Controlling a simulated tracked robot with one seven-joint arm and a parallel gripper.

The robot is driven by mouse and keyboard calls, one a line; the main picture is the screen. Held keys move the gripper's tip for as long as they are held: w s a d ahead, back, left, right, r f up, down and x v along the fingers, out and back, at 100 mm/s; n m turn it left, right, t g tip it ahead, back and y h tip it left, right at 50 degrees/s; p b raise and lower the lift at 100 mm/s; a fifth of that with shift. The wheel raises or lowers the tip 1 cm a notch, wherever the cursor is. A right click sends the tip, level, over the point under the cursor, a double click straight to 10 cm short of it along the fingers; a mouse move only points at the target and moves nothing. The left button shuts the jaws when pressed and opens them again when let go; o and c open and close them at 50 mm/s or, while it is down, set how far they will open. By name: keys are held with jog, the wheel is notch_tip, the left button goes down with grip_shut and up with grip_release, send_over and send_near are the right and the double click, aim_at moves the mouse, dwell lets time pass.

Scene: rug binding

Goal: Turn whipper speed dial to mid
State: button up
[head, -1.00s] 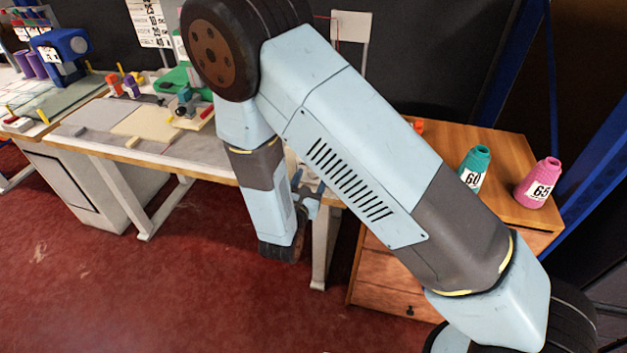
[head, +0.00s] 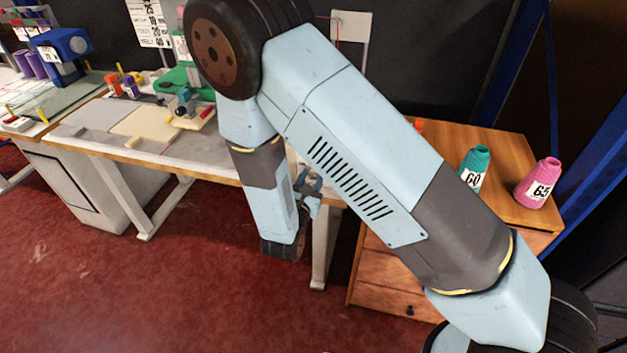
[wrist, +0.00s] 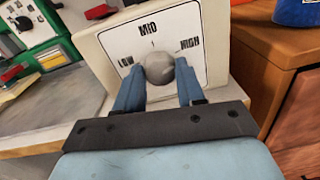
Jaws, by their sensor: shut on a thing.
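The speed dial's round grey knob (wrist: 160,68) stands out from a white dial plate (wrist: 120,45) in the wrist view. The plate reads LOW at left, MID at top and HIGH at right, with tick marks. My gripper (wrist: 160,82) has its two blue fingers on either side of the knob and is shut on it. No pointer mark shows clearly on the knob, so I cannot tell its setting. In the head view my gripper (head: 311,186) is partly behind my arm at the bench's right end, and the dial is hidden there.
A grey-topped bench (head: 85,137) with a green machine (head: 185,82) stands at the left. A wooden cabinet (head: 510,160) at right carries a teal cone (head: 474,165) marked 60 and a pink cone (head: 540,183) marked 65. Red floor in front is clear.

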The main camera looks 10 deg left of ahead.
jog(key=shift+n, duration=0.4)
jog(key=n, duration=0.5)
jog(key=shift+n, duration=0.3)
jog(key=n, duration=0.4)
jog(key=shift+a+f+n, duration=0.1)
jog(key=shift+f+n, duration=0.05)
jog(key=shift+n, duration=1.65)
jog(key=o, duration=1)
jog(key=shift+o, duration=0.2)
